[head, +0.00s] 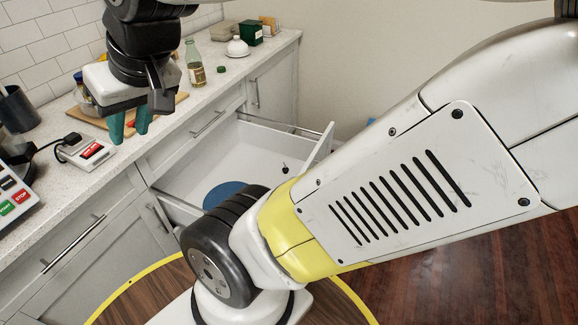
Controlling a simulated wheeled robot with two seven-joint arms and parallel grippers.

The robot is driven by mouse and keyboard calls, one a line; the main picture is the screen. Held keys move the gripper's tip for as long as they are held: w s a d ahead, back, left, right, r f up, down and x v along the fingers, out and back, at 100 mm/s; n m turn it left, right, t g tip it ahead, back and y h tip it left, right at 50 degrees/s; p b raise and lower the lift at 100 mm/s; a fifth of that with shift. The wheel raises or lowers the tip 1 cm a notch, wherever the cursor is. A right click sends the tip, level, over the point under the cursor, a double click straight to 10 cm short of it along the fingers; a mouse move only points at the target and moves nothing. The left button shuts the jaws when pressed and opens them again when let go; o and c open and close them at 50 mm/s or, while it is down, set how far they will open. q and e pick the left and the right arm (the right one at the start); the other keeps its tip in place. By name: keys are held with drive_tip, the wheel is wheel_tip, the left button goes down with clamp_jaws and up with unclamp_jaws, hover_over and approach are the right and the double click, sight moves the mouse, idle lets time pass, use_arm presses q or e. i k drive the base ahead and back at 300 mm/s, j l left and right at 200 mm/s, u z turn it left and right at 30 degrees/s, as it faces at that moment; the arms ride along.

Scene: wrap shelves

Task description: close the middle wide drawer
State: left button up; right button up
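The wide drawer (248,152) stands pulled out below the counter, its white inside showing. A blue round dish (226,192) and a small dark item (285,168) lie in it. The far end of its front panel (321,148) shows; the rest of the front is hidden behind my arm. My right gripper (129,125) hangs over the counter edge, left of the drawer and apart from it. Its two teal fingers have a gap between them and hold nothing that I can see. My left gripper is not in view.
The counter holds a cutting board (88,122), a glass bottle (194,64), a white domed item (238,47) and a green box (249,33). A closed drawer with a bar handle (207,124) is above the open one. Wooden floor (460,265) lies at right.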

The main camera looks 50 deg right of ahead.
sight(237, 150)
drive_tip(key=z, duration=0.5)
drive_tip(key=k+z, duration=0.1)
drive_tip(key=z, duration=0.35)
drive_tip(key=l+z, duration=0.1)
drive_tip(key=z, duration=0.4)
drive_tip(key=k+l+z, duration=0.1)
drive_tip(key=z, duration=0.4)
drive_tip(key=i+j, duration=0.1)
drive_tip(key=j, duration=0.3)
drive_tip(key=i+j, duration=0.1)
drive_tip(key=j, duration=0.25)
